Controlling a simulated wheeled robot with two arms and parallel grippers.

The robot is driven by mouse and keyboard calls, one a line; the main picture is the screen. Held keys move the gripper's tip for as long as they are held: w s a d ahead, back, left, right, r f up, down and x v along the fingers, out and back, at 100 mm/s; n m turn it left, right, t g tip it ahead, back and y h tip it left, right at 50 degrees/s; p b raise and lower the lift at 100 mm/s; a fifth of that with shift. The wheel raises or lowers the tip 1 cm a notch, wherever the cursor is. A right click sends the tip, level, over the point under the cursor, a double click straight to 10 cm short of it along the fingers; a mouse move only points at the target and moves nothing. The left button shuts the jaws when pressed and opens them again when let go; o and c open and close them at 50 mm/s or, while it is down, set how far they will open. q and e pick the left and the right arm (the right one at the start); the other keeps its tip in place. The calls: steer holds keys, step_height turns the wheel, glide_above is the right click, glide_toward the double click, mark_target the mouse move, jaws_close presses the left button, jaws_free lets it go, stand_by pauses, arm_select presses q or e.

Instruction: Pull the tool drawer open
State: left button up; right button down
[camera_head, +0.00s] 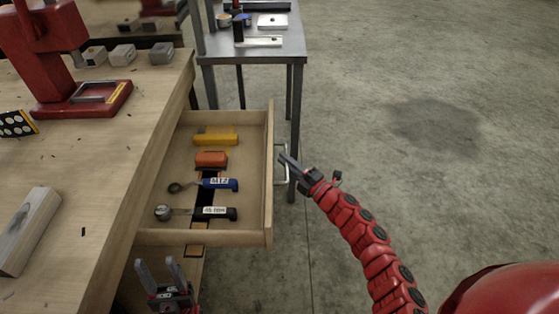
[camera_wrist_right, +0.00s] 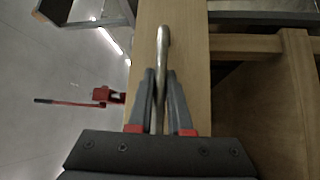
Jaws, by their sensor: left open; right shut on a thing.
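The tool drawer (camera_head: 268,200) stands well out from the wooden workbench (camera_head: 120,170) in the head view. Its metal bar handle (camera_head: 281,165) is on the outer face. My right gripper (camera_head: 284,158) is at the handle. In the right wrist view, the right gripper (camera_wrist_right: 160,85) has its fingers closed on both sides of the handle (camera_wrist_right: 163,45), with the wooden drawer front (camera_wrist_right: 190,60) behind. My left gripper (camera_head: 160,270) is open and empty below the drawer's near side. Inside the drawer lie a yellow object (camera_head: 215,139), an orange object (camera_head: 211,159) and two dark-handled tools (camera_head: 220,184).
A red press (camera_head: 60,70), several grey blocks (camera_head: 123,55) and a long block (camera_head: 28,230) are on the bench. A metal table (camera_head: 250,45) stands just beyond the drawer. The concrete floor (camera_head: 430,70) to the right is clear.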

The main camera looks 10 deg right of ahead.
steer(key=c, duration=0.8)
jaws_free()
steer(key=shift+c, duration=0.2)
steer(key=v, duration=1.7)
steer(key=shift+s+p, duration=0.2)
steer(key=shift+p, duration=0.2)
steer(key=shift+d, duration=0.15)
